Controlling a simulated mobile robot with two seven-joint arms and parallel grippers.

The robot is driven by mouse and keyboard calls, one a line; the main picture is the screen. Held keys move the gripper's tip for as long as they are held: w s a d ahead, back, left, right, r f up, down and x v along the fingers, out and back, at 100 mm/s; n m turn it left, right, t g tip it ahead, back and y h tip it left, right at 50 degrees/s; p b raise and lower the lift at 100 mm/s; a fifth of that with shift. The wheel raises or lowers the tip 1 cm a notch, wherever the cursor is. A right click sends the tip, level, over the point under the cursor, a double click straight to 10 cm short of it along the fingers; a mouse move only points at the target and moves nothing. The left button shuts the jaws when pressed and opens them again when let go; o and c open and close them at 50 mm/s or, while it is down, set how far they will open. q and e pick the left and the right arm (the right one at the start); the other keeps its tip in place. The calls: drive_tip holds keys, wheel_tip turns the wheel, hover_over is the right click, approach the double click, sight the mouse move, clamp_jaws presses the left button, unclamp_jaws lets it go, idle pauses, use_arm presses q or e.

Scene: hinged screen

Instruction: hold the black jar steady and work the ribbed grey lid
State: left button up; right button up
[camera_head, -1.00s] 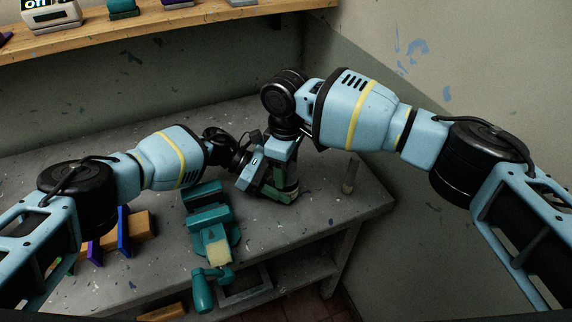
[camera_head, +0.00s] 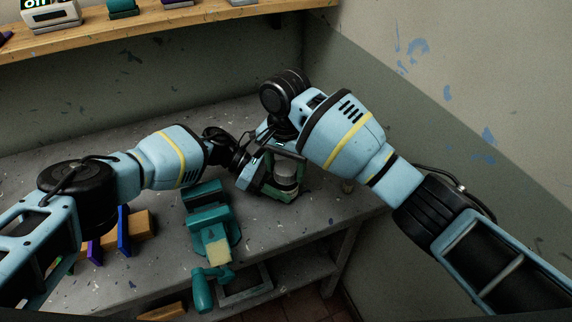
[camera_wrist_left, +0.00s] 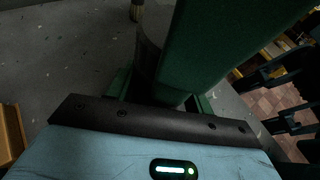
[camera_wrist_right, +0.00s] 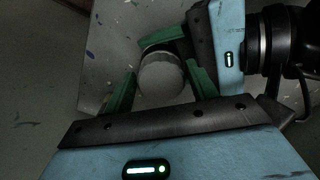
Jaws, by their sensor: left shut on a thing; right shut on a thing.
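The ribbed grey lid (camera_head: 286,169) sits on top of the black jar (camera_head: 284,184), which stands upright on the bench near its right end. In the right wrist view the lid (camera_wrist_right: 161,79) is a pale round disc between the green fingers of my right gripper (camera_wrist_right: 160,88), shut on it from above. My left gripper (camera_head: 268,184) is shut on the jar's body from the left, low near the bench top. In the left wrist view a green finger hides most of the jar (camera_wrist_left: 149,52). The contact points are partly hidden.
A teal machine with a pale yellow block (camera_head: 218,250) stands left of the jar at the front edge. Blue and wooden pieces (camera_head: 141,225) lie left. A wooden shelf (camera_head: 170,31) runs above; a wall is close right.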

sight(287, 167)
drive_tip(key=m, duration=0.4)
drive_tip(key=shift+w+m, duration=0.15)
drive_tip(key=shift+m, duration=0.25)
drive_tip(key=m, duration=0.6)
drive_tip(key=shift+d, duration=0.1)
drive_tip(key=shift+c, duration=0.3)
drive_tip(key=o, duration=1.1)
drive_tip(key=shift+c, duration=0.2)
wheel_tip(287, 167, up, 12)
